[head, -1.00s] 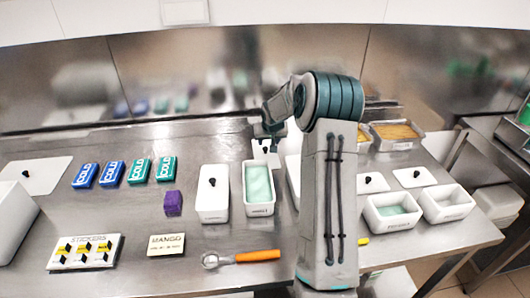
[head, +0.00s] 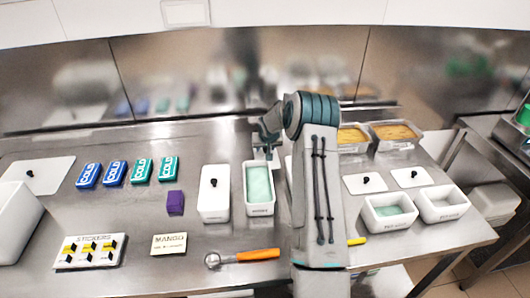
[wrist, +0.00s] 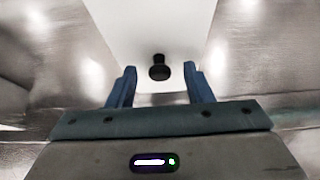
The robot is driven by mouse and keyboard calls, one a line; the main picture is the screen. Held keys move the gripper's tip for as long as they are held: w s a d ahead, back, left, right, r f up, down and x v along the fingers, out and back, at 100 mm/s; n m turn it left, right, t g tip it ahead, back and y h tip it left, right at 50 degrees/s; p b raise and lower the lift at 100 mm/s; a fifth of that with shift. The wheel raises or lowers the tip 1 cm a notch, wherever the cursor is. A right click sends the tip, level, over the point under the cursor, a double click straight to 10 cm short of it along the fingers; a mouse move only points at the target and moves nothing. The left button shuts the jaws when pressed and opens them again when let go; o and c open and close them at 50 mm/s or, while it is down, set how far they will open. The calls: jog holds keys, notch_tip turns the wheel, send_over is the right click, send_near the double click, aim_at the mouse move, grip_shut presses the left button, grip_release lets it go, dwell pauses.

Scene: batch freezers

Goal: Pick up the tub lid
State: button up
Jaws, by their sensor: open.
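In the wrist view, a white lid (wrist: 155,28) with a black knob (wrist: 158,67) lies ahead of my gripper (wrist: 160,74). The two blue fingers are open, one on each side of the knob in the picture, with gaps to it. I cannot tell how far the fingertips are above the lid. In the head view, my gripper (head: 267,148) is just behind the open tub (head: 258,210) of pale green contents. My arm and gripper hide most of the lid there.
A closed white tub (head: 214,205) with a black-knobbed lid stands left of the open tub. An orange-handled scoop (head: 258,254) lies in front. Two small tubs (head: 388,225) and two flat lids (head: 365,188) lie to the right. A purple block (head: 175,202) sits left.

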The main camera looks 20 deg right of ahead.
grip_shut()
